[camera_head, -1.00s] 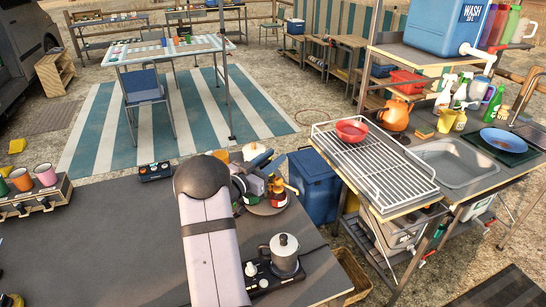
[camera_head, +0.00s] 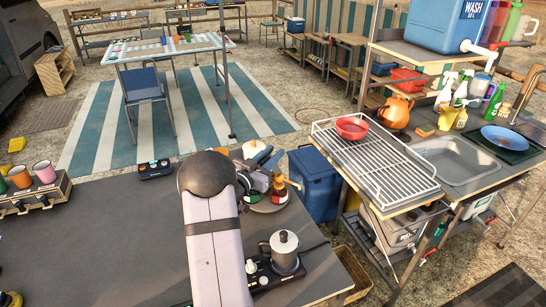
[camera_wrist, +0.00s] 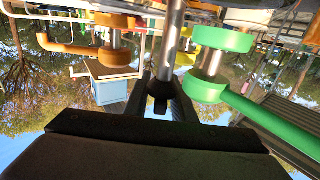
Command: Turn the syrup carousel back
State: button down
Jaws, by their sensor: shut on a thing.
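The syrup carousel (camera_head: 268,207) is a round grey turntable on the dark table, partly hidden behind my arm. A bottle with a red label (camera_head: 279,190) stands on its right side, with darker shapes beside it. My gripper (camera_wrist: 163,95) shows in the wrist view with its dark fingers closed around the lower end of a metal post (camera_wrist: 172,40). A green pump head with a long spout (camera_wrist: 208,90) is just right of the fingers, and an orange pump head (camera_wrist: 115,53) is to the left. In the head view the fingertips are hidden among the carousel's parts.
A moka pot (camera_head: 284,252) stands on a small black burner near the table's right edge, close to my arm. A rack with colored cups (camera_head: 35,183) is at the left. A blue bin (camera_head: 316,184) is beyond the table edge. The table's middle is clear.

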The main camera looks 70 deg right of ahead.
aim_at(265, 159)
jog(key=n+t+b, duration=0.1)
jog(key=t, duration=0.1)
jog(key=n+t+b, duration=0.1)
jog(key=w+n+t+b, duration=0.1)
jog(key=t+b, duration=0.1)
jog(key=shift+f+n+t, duration=0.3)
jog(key=n+t+b, duration=0.1)
jog(key=t, duration=0.1)
jog(key=n+t+y+b, duration=0.1)
jog(key=n+t+b, duration=0.1)
jog(key=shift+w+a+t, duration=0.1)
jog(key=shift+w+t, duration=0.2)
jog(key=shift+w, duration=0.1)
jog(key=shift+w+a+r+n+t+y, duration=0.1)
jog(key=shift+w+n+t+y, duration=0.1)
jog(key=shift+n+t+y, duration=0.5)
jog(key=shift+w+a+r+n+t+y, duration=0.2)
jog(key=shift+n+t+y, duration=0.3)
jog(key=shift+t, duration=0.4)
jog(key=shift+w+a+f+n+t+y, duration=0.1)
jog(key=shift+w+n+t+y, duration=0.15)
jog(key=shift+n+t+y, duration=0.45)
jog(key=shift+w+r+t, duration=0.1)
jog(key=shift+t, duration=0.2)
jog(key=c, duration=1.8)
grip_release()
jog(key=shift+b+v, duration=0.45)
jog(key=shift+v, duration=3.25)
